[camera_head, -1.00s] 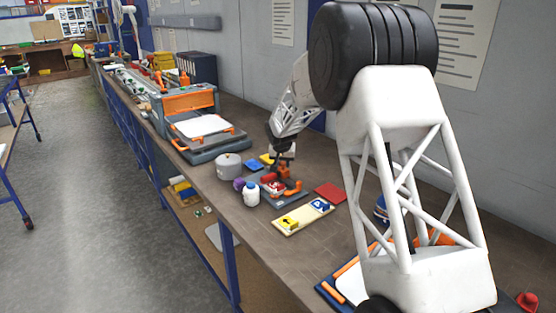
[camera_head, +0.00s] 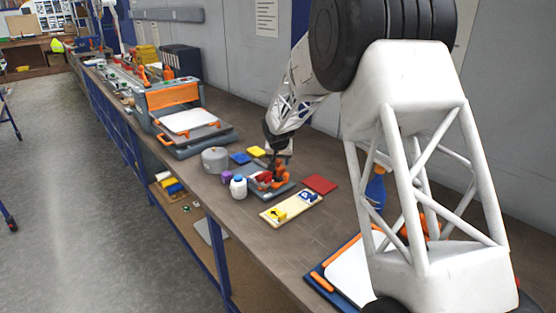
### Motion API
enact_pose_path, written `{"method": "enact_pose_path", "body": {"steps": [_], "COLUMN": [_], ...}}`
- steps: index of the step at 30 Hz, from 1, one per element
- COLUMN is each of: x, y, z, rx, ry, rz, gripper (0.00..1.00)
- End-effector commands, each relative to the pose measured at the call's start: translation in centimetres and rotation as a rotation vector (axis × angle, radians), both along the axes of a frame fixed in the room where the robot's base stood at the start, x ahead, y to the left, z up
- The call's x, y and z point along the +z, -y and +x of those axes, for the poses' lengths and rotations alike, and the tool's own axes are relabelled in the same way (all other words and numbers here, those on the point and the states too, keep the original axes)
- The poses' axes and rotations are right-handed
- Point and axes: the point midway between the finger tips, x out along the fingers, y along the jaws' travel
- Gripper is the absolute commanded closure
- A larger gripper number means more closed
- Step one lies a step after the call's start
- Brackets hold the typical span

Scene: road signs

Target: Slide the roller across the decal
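A cream board (camera_head: 271,213) lies on the bench, with a yellow sign piece (camera_head: 279,215) and a blue sign piece (camera_head: 308,196) on it. Which piece bears the decal is too small to tell. Just behind the board is a grey-blue tray (camera_head: 284,189) with red and orange items. An orange item (camera_head: 280,176), possibly the roller, is at its right side, directly below my gripper (camera_head: 278,162). My gripper points down over the tray. Its fingers are small and dark, and I cannot tell whether they are open or touch the orange item.
A white bottle (camera_head: 238,188), a purple block (camera_head: 227,177) and a grey canister (camera_head: 215,160) stand left of the tray. A red square (camera_head: 320,184) lies to its right. A grey and orange machine (camera_head: 182,115) stands further back.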

Motion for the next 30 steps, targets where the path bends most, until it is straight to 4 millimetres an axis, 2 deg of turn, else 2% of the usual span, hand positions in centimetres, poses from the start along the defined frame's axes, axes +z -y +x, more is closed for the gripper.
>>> {"method": "enact_pose_path", "body": {"steps": [2,17,30], "x": [0.0,0.6,4.9], "y": [-0.1,-0.2,-0.2], "z": [0.0,-0.2,-2.0], "rx": [0.001,0.002,0.002], "ry": [0.0,0.002,0.003], "rz": [0.001,0.001,0.001], "gripper": [0.41,0.41,0.41]}}
